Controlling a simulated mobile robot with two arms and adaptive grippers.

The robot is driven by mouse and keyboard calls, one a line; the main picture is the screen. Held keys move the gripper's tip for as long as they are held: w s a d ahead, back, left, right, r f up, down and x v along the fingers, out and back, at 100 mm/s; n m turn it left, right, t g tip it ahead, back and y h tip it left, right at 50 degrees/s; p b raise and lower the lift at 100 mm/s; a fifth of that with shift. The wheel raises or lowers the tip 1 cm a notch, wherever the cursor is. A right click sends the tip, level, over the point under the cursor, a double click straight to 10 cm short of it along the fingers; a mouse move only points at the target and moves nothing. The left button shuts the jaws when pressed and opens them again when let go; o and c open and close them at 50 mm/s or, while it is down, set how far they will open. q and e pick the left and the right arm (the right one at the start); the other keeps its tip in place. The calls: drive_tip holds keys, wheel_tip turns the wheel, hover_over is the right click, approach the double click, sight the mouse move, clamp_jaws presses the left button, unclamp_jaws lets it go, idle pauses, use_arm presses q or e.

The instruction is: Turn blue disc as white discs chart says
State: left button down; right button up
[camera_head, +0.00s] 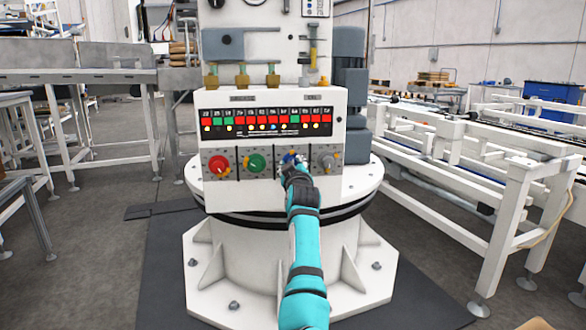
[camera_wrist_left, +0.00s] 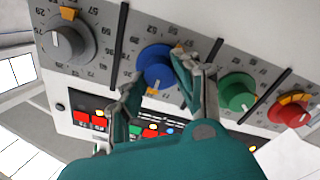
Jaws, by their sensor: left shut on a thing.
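In the left wrist view the blue disc (camera_wrist_left: 155,68) shows a white pointer line and a numbered scale, partly covered by my fingers. My left gripper (camera_head: 291,163) is shut on the blue disc, with one finger on each side of it in the wrist view (camera_wrist_left: 155,82). My right gripper is not visible.
A green disc (camera_head: 256,162) and a red disc (camera_head: 218,165) sit left of the blue disc, with black dividers between the dials. Brass fittings (camera_head: 243,78) stick out above the chart. White conveyor frames (camera_head: 500,200) stand at right, grey tables (camera_head: 80,75) at left.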

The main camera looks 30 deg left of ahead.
sight(291, 127)
use_arm(q)
drive_tip(key=c, duration=1)
unclamp_jaws()
drive_tip(key=shift+o, duration=0.2)
wheel_tip(291, 127, up, 10)
drive_tip(key=shift+a, duration=0.1)
